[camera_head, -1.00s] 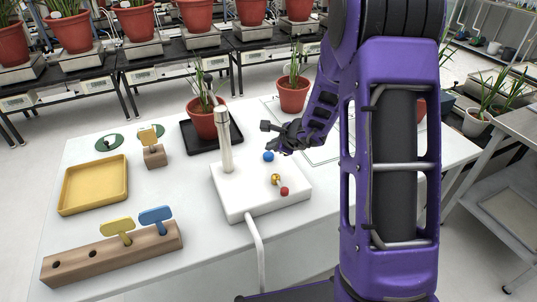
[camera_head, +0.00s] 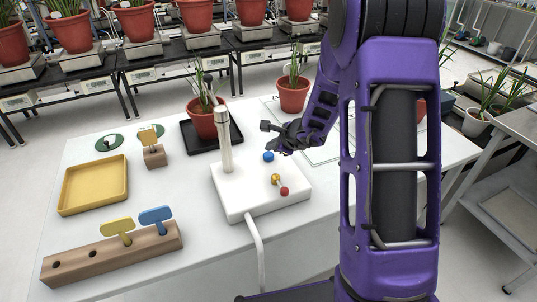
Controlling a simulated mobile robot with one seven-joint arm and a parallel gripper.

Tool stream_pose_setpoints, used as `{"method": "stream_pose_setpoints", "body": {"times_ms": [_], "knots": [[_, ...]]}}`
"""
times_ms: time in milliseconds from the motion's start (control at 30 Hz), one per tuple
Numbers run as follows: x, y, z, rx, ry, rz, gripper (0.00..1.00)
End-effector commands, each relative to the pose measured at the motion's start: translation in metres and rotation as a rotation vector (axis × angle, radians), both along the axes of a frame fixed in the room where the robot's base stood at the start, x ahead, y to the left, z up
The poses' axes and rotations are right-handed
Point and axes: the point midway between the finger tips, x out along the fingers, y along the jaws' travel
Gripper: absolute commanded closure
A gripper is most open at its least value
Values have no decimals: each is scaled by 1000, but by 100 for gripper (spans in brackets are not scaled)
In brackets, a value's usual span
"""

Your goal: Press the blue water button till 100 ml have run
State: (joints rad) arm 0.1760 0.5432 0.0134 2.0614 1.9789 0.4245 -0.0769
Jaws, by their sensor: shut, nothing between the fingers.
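The blue button (camera_head: 268,156) sits near the back of the white dispenser base (camera_head: 244,206) on the table. A yellow knob (camera_head: 276,178) and a red button (camera_head: 285,191) lie in front of it on the same base. A white spout column (camera_head: 224,142) rises from the base's left part. My gripper (camera_head: 270,147) is shut and empty, its dark fingers just above the blue button. I cannot tell whether the fingertips touch the button.
A potted plant (camera_head: 207,121) stands on a black tray (camera_head: 188,143) behind the dispenser. Another pot (camera_head: 293,94) stands further right. A yellow tray (camera_head: 93,186) and a wooden rack (camera_head: 112,254) with yellow and blue tags lie to the left. A white hose (camera_head: 257,256) runs off the front.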

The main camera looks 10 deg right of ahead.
Motion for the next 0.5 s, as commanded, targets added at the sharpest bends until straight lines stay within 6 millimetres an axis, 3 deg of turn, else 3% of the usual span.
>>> {"method": "stream_pose_setpoints", "body": {"times_ms": [500], "knots": [[0, 0, -10, 0, 0, 0, 100]]}}
